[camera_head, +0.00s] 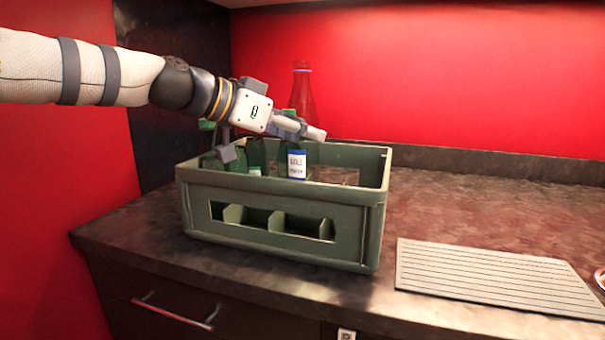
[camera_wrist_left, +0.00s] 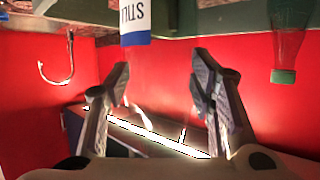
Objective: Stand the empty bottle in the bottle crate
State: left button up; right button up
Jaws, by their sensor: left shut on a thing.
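The clear empty bottle (camera_head: 302,95) is upright in the head view, with its lower part inside the green bottle crate (camera_head: 280,194). Its blue and white label (camera_head: 297,165) shows just above the front rim. The crate wall hides its base, so I cannot tell whether it touches the floor. My left gripper (camera_head: 304,131) reaches over the crate from the left and is shut on this bottle. In the left wrist view, the fingers (camera_wrist_left: 163,75) stand apart; the clear glass between them is hard to make out. My right gripper is out of view.
Green bottles, one with a green cap (camera_head: 207,125), stand in the crate's left part. One also shows in the wrist view (camera_wrist_left: 288,38). A ridged grey mat (camera_head: 480,277) lies on the counter at right. A red wall stands behind.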

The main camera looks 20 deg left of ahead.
pick_arm(q)
jog(key=shift+d+f, duration=0.1)
jog(key=shift+f, duration=2)
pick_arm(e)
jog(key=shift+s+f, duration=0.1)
pick_arm(q)
jog(key=shift+f, duration=0.1)
jog(key=shift+f, duration=0.55)
jog(key=o, duration=1.5)
jog(key=shift+c, duration=0.2)
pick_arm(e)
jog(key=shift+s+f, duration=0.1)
pick_arm(q)
jog(key=shift+r, duration=0.9)
jog(key=v, duration=0.2)
jog(key=p+v, duration=0.1)
jog(key=v, duration=0.2)
jog(key=shift+d+r, duration=0.1)
jog(key=shift+r, duration=0.15)
jog(key=p, duration=0.1)
send_near(288, 144)
jog(key=shift+w+d+f, duration=0.2)
jog(key=shift+w+f, duration=0.25)
jog(key=shift+f, duration=0.35)
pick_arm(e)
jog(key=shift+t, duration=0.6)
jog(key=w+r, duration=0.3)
